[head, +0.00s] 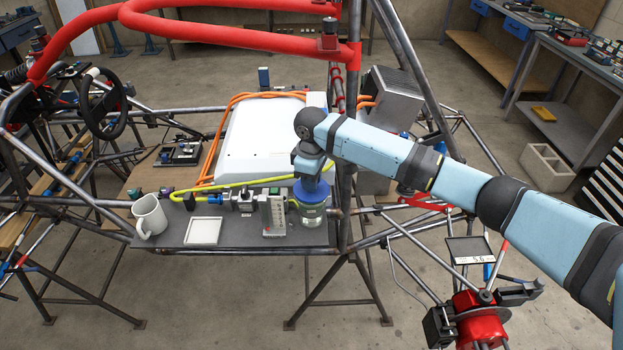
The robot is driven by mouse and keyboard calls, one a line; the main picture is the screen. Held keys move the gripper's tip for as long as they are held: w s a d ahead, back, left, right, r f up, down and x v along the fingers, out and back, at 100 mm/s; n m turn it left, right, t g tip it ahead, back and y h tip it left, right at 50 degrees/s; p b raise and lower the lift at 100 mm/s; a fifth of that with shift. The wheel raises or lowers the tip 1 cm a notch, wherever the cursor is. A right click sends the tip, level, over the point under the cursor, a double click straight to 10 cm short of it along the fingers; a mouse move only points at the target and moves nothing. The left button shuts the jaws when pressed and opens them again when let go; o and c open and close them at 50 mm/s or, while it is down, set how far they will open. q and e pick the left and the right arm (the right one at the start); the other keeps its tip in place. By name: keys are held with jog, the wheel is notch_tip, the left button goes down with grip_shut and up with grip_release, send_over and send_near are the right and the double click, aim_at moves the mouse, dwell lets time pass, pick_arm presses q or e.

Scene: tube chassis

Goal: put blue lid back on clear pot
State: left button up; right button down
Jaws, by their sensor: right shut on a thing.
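The blue lid (312,191) is at the right end of the dark shelf, directly over the clear pot (313,213). The pot stands upright and looks grey-blue through its wall. My right gripper (311,178) points down from above and is shut on the lid; its fingertips are largely hidden by its own wrist. The lid looks level and meets the top of the pot in this view, but I cannot tell whether it is seated or slightly above the rim. My left gripper is not in view.
A grey block with a scale (274,213) stands just left of the pot. Further left are a white square tray (203,231) and a white mug (149,215). A yellow cable (232,187) runs behind them. A steel chassis upright (345,205) stands close to the pot's right.

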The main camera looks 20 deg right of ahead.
jog(key=shift+f, duration=0.6)
jog(key=c, duration=1.3)
grip_release()
notch_tip(320, 180, up, 6)
jog(key=p, duration=0.5)
jog(key=shift+f+p, duration=0.15)
jog(key=shift+p, duration=0.2)
jog(key=shift+r, duration=1.45)
notch_tip(320, 180, up, 2)
jog(key=shift+r, duration=0.2)
